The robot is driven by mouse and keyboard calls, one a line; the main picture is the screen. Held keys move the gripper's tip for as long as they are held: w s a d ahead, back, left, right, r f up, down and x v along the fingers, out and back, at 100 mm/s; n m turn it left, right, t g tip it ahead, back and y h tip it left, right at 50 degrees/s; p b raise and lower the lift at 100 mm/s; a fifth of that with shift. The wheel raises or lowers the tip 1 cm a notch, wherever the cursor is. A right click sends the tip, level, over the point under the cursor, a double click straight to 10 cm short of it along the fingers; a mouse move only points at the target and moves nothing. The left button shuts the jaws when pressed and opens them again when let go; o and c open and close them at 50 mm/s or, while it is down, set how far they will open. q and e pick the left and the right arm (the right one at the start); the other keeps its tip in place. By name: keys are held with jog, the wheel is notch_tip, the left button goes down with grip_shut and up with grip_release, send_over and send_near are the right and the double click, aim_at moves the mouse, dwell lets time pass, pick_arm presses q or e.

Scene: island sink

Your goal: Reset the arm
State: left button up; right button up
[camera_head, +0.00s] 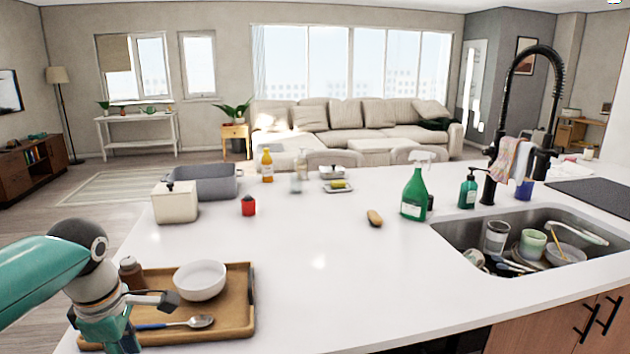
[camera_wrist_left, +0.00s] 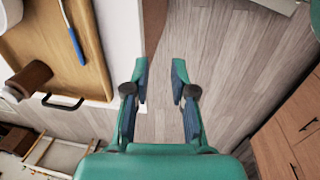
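My left arm comes in from the left in the head view. My left gripper (camera_head: 145,318) is at the left end of the island, over or beside the near left part of a wooden tray (camera_head: 238,318). In the left wrist view the gripper (camera_wrist_left: 157,85) has its fingers apart with only floor and the counter edge behind them. It is empty. The tray holds a white bowl (camera_head: 200,281), a spoon (camera_head: 188,323) and a brown bottle (camera_head: 132,273). My right gripper is not in view.
A sink (camera_head: 455,235) with dishes and a black faucet (camera_head: 493,160) is at the right. The counter's middle front is clear.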

pick_arm(q)
jog(key=s+d+f+m+g+h, duration=0.1)
jog(key=s+d+f+g, duration=0.15)
jog(key=f, duration=0.85)
jog(key=s+d+f+m+g, duration=0.1)
jog(key=s+d+f+g, duration=0.2)
jog(key=f, duration=0.8)
jog(key=s+d+f+m+t+h+p, duration=0.15)
jog(key=s+d+f+m+h, duration=0.25)
jog(key=s+d+f+m, duration=0.95)
jog(key=f+t, duration=0.1)
jog(key=w+f+m+t, duration=0.1)
jog(key=f, duration=0.1)
jog(key=w+f+m+t, duration=0.1)
jog(key=shift+w+f+m+y, duration=0.2)
jog(key=shift+f+m+y, duration=0.05)
jog(key=shift+f+y, duration=0.05)
